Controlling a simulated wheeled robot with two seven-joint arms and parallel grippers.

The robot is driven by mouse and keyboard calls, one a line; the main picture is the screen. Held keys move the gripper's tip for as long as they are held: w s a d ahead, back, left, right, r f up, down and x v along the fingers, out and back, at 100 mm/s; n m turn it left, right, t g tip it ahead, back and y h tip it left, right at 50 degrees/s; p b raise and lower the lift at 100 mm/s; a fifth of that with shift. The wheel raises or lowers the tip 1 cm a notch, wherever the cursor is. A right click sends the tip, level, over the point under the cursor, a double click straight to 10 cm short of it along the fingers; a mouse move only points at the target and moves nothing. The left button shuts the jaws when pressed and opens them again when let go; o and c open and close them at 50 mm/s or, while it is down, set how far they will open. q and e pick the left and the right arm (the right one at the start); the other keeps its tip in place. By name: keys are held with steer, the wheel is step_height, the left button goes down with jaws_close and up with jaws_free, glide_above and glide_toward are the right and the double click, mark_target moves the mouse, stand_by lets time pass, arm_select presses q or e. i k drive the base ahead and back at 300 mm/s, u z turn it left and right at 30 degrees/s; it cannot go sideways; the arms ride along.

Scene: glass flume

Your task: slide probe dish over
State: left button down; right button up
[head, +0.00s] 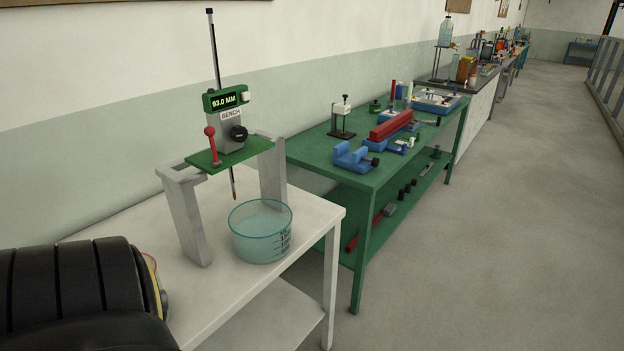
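A clear teal-rimmed dish (261,233) with dark marks on its side stands on the white table (318,211). A probe (232,183) hangs from a green plate (229,152) on a grey stand (190,217). Its tip is near the dish's left rim; I cannot tell whether it is over the dish. The gauge display (224,100) reads 93.0 MM. A red-knobbed lever (212,146) stands on the plate. Neither of my grippers is in view.
A black ribbed part, likely mine, fills the lower left. A green bench (323,154) with blue vises, red blocks and tools stands behind to the right. The table has clear space in front of the dish. Open floor (480,230) lies on the right.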

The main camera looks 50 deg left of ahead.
mark_target(261, 229)
steer(key=i, duration=1.15)
steer(key=u, duration=2.3)
